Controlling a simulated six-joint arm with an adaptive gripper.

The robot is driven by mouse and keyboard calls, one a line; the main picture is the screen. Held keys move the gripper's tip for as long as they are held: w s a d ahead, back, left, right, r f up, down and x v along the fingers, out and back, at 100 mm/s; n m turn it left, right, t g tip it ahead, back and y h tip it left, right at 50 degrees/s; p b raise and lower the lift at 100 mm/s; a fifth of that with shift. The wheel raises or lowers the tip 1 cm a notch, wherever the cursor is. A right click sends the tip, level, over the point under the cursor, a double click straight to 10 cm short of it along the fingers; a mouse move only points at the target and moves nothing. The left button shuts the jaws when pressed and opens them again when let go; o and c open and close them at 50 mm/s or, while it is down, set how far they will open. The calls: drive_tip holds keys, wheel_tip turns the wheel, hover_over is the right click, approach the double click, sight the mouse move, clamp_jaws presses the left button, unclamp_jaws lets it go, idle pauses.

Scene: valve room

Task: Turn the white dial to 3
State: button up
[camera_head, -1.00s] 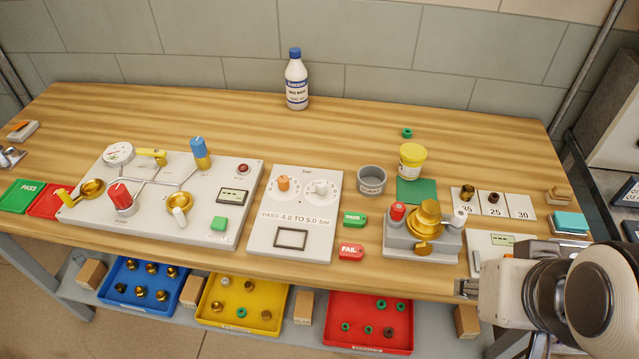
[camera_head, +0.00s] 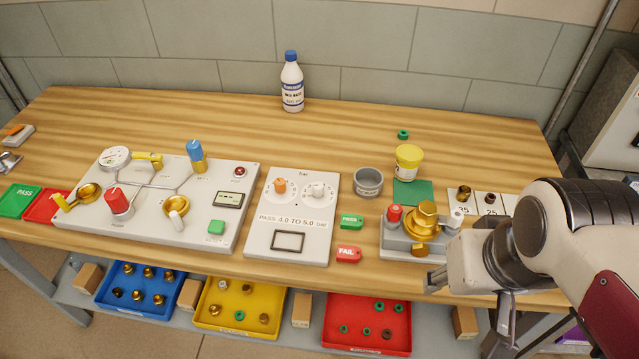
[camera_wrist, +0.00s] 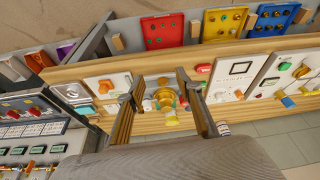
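The white dial (camera_head: 318,190) is a round knob with a printed scale around it, on the right of a pale panel (camera_head: 262,242) in the middle of the table. An orange dial (camera_head: 280,186) sits to its left. I cannot read the white dial's setting. My gripper (camera_head: 437,281) is at the front right of the table, well right of the panel and apart from it. In the wrist view my gripper (camera_wrist: 160,80) is open and empty, its two fingers wide apart. The panel (camera_wrist: 236,82) lies to the right of the fingers there; its dials are small.
A grey fixture with a brass top (camera_head: 426,214) stands between my gripper and the panel. Green PASS (camera_head: 351,222) and red FAIL (camera_head: 348,254) blocks and a grey cup (camera_head: 368,182) are right of the panel. A valve board (camera_head: 150,205) is left. The back is mostly clear.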

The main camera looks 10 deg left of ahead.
drive_tip(key=w+a+f+n+g, duration=0.2)
drive_tip(key=w+a+f, duration=0.1)
drive_tip(key=w+a, duration=0.5)
drive_tip(key=n+y, duration=0.2)
drive_tip(key=n, duration=0.2)
approach(319, 186)
drive_tip(key=shift+t, duration=0.3)
drive_tip(key=s+f, duration=0.1)
drive_tip(key=f, duration=0.1)
drive_tip(key=s+d+f, duration=0.1)
drive_tip(key=s+f, duration=0.1)
drive_tip(key=shift+s+d, duration=0.2)
drive_tip(key=w+r, duration=0.1)
drive_tip(key=w+a+r+n, duration=0.1)
drive_tip(key=shift+w+a+r+t+y, duration=0.1)
drive_tip(key=shift+w+t+y, duration=0.3)
drive_tip(key=shift+x, duration=3.9)
drive_tip(key=shift+s, duration=0.1)
